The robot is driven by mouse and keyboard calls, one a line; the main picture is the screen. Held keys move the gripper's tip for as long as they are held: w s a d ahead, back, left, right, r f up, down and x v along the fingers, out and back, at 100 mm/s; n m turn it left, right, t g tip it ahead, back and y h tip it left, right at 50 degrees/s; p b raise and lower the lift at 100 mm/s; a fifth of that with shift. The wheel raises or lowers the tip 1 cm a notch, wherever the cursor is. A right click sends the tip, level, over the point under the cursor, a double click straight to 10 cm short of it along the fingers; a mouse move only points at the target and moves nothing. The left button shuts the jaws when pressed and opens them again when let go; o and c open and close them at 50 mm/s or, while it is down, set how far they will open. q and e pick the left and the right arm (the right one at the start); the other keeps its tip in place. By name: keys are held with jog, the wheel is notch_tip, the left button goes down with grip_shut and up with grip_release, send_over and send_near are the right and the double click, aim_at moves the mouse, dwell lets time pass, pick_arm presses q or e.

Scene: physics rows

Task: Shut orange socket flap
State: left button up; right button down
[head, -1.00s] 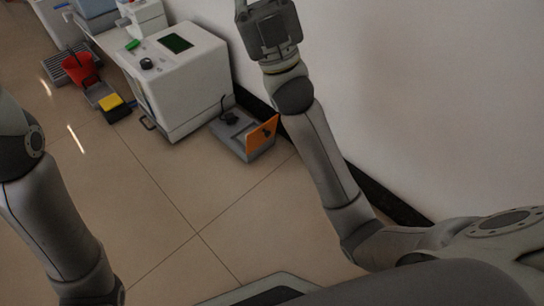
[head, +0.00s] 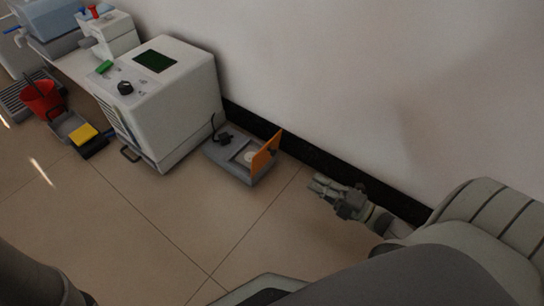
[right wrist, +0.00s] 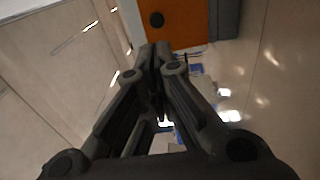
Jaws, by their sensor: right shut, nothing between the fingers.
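The orange flap (head: 266,151) stands raised, tilted up along the right side of a grey floor socket box (head: 229,164). A pale round socket in the box shows partly behind it. In the right wrist view the orange flap (right wrist: 185,30) fills the top middle, with a dark round knob on it. My right gripper (head: 316,184) is low, to the right of the flap and apart from it in the head view. Its fingers (right wrist: 158,50) are shut and empty, with the tips pointing at the flap's lower edge. My left gripper is out of view.
A white cabinet (head: 188,88) with a green screen stands left of the box. A red bucket (head: 42,98) stands far left. The front floor is clear.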

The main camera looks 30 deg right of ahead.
jog(key=b, duration=0.6)
send_near(265, 152)
jog(key=x, duration=0.3)
jog(key=shift+w+a+r, duration=0.1)
jog(key=shift+w+a, duration=0.2)
jog(key=shift+w, duration=0.2)
